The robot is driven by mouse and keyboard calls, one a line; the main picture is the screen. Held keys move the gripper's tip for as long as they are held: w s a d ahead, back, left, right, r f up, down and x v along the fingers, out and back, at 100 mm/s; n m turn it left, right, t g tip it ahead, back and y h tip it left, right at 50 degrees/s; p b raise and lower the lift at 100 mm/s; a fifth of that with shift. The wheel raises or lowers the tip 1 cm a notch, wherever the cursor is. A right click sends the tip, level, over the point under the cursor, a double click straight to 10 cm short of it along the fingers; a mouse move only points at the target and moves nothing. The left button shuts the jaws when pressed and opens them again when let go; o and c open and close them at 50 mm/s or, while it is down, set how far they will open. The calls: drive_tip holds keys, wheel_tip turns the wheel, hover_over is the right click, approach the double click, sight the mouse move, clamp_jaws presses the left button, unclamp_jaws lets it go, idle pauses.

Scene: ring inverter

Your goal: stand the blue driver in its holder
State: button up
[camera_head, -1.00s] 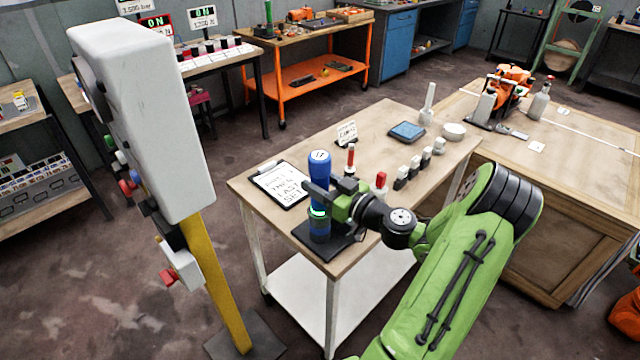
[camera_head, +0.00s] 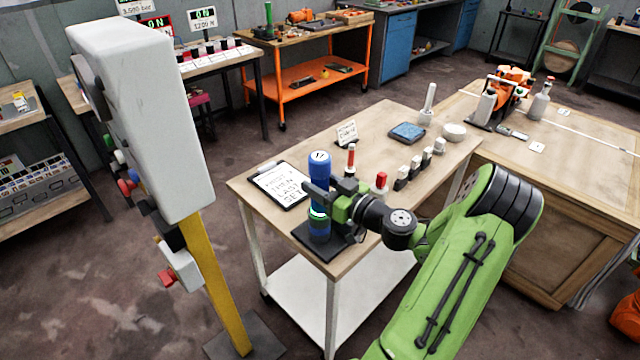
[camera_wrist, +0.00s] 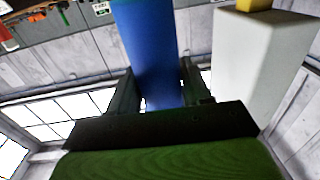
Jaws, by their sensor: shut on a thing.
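The blue driver (camera_head: 319,170) stands upright at the near left corner of the small table, with a white mark on its top. My gripper (camera_head: 317,197) is shut on it from the right, around its middle. In the wrist view the blue driver (camera_wrist: 148,50) runs up between the two fingers of my gripper (camera_wrist: 160,88). A dark base plate (camera_head: 326,243), which looks like the holder, lies on the table under the driver. The driver's lower end is at this base; I cannot tell how deep it sits.
A clipboard (camera_head: 279,187) lies behind the driver. A red-topped tool (camera_head: 350,160) stands close to my gripper. Several small blocks (camera_head: 400,178) and a blue tablet (camera_head: 407,132) are further right. A white box on a yellow post (camera_head: 145,110) stands left, off the table.

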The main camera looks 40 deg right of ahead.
drive_tip(key=o, duration=1.3)
drive_tip(key=shift+o, duration=0.5)
drive_tip(key=shift+f, duration=0.1)
drive_tip(key=shift+s, duration=0.15)
drive_tip(key=s+d, duration=0.1)
drive_tip(key=s, duration=1.4)
drive_tip(key=shift+s, duration=0.25)
drive_tip(key=shift+d, duration=0.1)
